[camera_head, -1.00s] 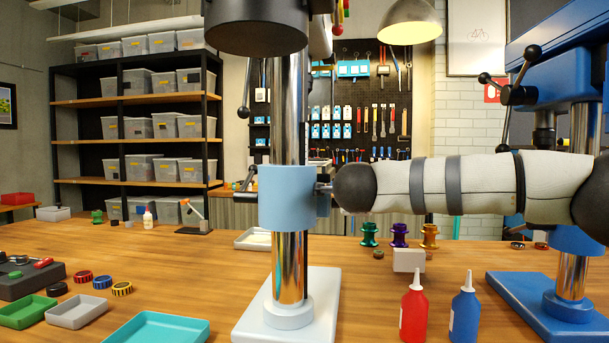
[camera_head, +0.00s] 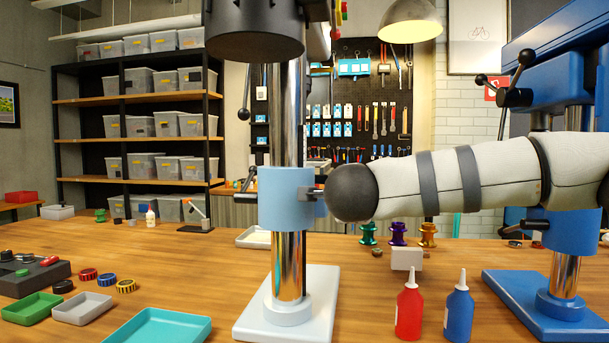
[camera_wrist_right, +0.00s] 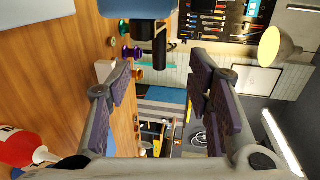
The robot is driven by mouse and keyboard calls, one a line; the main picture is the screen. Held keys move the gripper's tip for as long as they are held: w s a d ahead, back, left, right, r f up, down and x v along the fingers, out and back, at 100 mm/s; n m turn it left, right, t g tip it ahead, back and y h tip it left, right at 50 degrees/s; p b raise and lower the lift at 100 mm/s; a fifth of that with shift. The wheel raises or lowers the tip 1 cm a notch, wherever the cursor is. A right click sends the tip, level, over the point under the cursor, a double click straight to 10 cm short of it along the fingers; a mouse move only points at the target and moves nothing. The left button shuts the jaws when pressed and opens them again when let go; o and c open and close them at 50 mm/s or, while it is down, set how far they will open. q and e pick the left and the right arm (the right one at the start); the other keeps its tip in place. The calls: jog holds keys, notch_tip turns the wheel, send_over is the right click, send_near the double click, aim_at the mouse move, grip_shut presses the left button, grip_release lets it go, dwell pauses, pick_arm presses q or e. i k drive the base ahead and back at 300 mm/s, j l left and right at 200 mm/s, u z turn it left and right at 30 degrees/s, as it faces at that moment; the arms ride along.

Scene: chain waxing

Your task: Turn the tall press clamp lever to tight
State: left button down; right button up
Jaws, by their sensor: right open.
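The tall press has a shiny column (camera_head: 289,120) with a light blue clamp collar (camera_head: 284,200) around it. A short metal fitting (camera_head: 307,194) sticks out at the collar's right. In the right wrist view, the blue collar (camera_wrist_right: 137,8) is at the top edge, with a dark lever-like part (camera_wrist_right: 160,45) hanging from it. My right gripper (camera_wrist_right: 163,85) is open and empty, its fingers apart below that dark part. In the head view my right arm hides this gripper. Which way the lever is turned I cannot tell. My left gripper is not in view.
A blue press (camera_head: 565,235) stands at the right. Red (camera_head: 409,311) and blue bottles (camera_head: 459,312) stand in front of my right arm. Coloured spools (camera_head: 398,234) are behind. A teal tray (camera_head: 158,327) and smaller trays lie at left.

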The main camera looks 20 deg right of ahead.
aim_at(248, 183)
jog(key=k+j, duration=0.8)
